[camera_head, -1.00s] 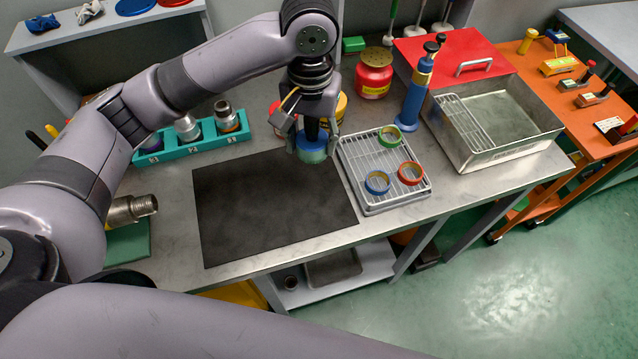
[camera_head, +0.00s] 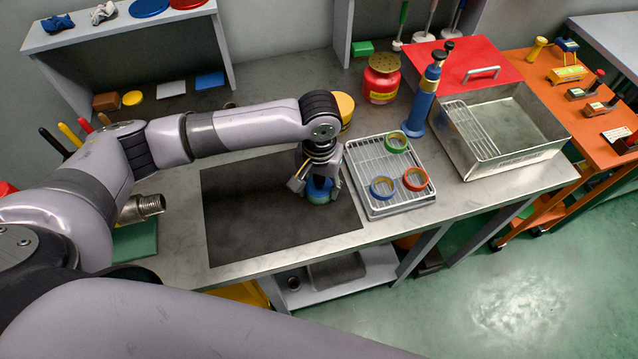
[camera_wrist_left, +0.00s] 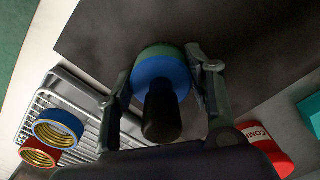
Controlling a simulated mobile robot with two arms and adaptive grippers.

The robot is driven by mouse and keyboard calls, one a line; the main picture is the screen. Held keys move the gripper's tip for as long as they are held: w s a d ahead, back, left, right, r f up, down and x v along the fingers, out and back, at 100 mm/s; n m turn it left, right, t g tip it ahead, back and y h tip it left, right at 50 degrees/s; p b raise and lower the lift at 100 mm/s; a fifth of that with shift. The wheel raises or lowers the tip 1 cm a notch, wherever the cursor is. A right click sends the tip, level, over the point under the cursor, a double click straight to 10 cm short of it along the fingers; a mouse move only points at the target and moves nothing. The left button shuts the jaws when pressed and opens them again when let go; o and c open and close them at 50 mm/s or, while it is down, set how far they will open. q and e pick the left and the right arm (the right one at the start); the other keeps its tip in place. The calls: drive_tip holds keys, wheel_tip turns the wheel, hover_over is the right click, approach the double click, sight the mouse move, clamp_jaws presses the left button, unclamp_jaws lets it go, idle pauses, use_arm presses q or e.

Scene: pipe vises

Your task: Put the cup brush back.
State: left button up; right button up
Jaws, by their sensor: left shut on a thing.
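The cup brush (camera_head: 319,197) appears to be the blue piece with a green lower rim and a black stem. My left gripper (camera_head: 321,190) is shut on it, over the right part of the dark mat (camera_head: 240,225), beside the wire rack. In the left wrist view the brush (camera_wrist_left: 158,72) sits between the two fingers, with its black stem towards the camera. It is low over the mat; I cannot tell if it touches. My right gripper is out of view.
Right of the brush, the wire rack (camera_head: 372,167) holds blue, red and green rings. A blue bottle (camera_head: 421,105), a red container (camera_head: 382,80) and a metal basin (camera_head: 505,135) stand behind and right. A teal block (camera_wrist_left: 311,108) shows in the wrist view. The mat's left part is clear.

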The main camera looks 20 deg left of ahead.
use_arm(q)
drive_tip(key=shift+f, duration=0.1)
drive_tip(key=o, duration=1.1)
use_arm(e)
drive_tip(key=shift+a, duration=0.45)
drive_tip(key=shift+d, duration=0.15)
use_arm(q)
wheel_tip(320, 180, up, 12)
drive_tip(key=shift+r+b, duration=0.15)
drive_tip(key=shift+b, duration=0.5)
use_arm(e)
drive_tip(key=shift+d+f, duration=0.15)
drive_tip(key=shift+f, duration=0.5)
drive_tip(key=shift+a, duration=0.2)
